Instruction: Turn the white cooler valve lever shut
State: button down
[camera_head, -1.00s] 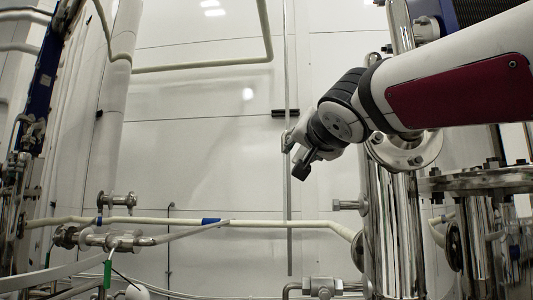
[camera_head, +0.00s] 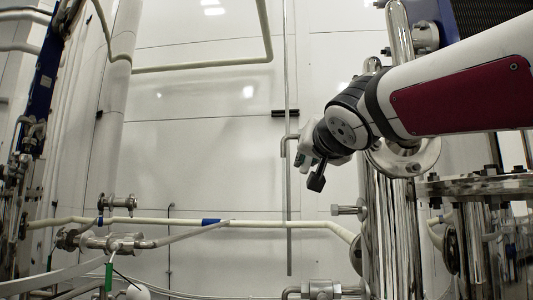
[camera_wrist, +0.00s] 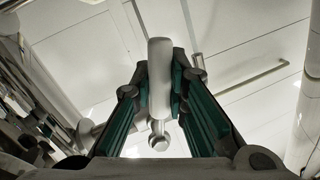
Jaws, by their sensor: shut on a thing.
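The white lever (camera_wrist: 160,88) stands upright in the middle of the wrist view, with a rounded metal end below it. My gripper (camera_wrist: 161,72) is shut on it, with one green-padded finger on each side. In the head view my gripper (camera_head: 313,172) is at the end of my arm, right of centre, in front of the thin vertical pipe and beside the shiny column. A pale part shows by the gripper there, but I cannot tell if it is the lever. The valve body is not clear in either view.
A shiny steel column (camera_head: 393,235) stands just right of my gripper. A thin vertical pipe (camera_head: 289,220) runs down the white wall. A cream pipe (camera_head: 270,222) crosses low behind. Metal valves and fittings (camera_head: 115,240) are at the lower left. Space left of my gripper looks free.

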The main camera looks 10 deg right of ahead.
jog(key=shift+s+d+f+n+g+p, duration=0.15)
jog(key=shift+s+d+n+g+p, duration=0.1)
jog(key=shift+d+n+p, duration=0.5)
jog(key=shift+s+d+f+n+g+p, duration=0.1)
jog(key=shift+d+n+g+p, duration=0.3)
jog(key=shift+n, duration=0.65)
jog(key=c, duration=1.6)
grip_release()
jog(key=shift+o, duration=0.2)
jog(key=shift+a, duration=0.1)
jog(key=shift+s, duration=0.1)
jog(key=s+a+r, duration=0.1)
jog(key=s, duration=1)
jog(key=shift+s+a+r, duration=0.2)
jog(key=shift+s+r, duration=0.05)
jog(key=shift+s, duration=0.05)
